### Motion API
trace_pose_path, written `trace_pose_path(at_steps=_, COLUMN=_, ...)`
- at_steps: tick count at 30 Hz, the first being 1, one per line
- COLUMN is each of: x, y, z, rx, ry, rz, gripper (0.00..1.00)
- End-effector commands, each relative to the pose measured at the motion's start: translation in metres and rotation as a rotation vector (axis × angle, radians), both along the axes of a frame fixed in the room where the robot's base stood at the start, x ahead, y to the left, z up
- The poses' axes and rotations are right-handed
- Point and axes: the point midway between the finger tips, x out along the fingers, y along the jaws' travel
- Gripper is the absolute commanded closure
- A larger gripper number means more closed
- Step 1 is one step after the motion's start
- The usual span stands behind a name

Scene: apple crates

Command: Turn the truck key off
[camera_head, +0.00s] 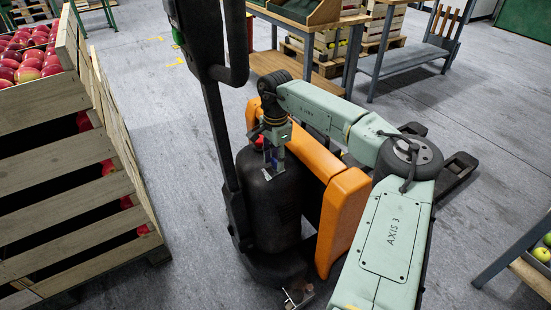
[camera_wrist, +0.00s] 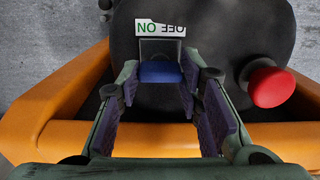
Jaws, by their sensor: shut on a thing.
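The truck key (camera_wrist: 160,72) shows as a blue piece at the top of the wrist view, below a dark square part. My gripper (camera_wrist: 159,84) is shut on the key, with one finger on each side of it. A white label (camera_wrist: 160,27) above it reads ON in green at left and OFF in black at right, upside down. The key's exact angle is hard to tell. The orange truck cover (camera_head: 340,205) lies behind.
A red knob (camera_wrist: 270,86) stands on the black body right of my gripper. The truck's black handle post (camera_head: 218,120) rises close to the left. A wooden crate (camera_head: 60,190) of red apples is at left. Grey floor (camera_head: 160,100) lies free between crate and truck.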

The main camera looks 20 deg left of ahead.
Motion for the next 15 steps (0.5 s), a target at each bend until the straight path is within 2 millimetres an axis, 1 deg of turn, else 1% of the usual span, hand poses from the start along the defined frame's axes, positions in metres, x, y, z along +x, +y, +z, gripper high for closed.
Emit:
trace_pose_path(at_steps=1, x=-0.0007, y=0.0008, z=0.0, rx=0.001, ry=0.001, rz=0.003, gripper=0.65)
trace_pose_path(at_steps=9, x=-0.0003, y=0.0002, z=0.0, rx=0.0, ry=0.0, rz=0.001, gripper=0.47)
trace_pose_path(at_steps=15, x=-0.0001, y=0.0001, z=0.0, rx=0.0, ry=0.0, rz=0.0, gripper=0.47)
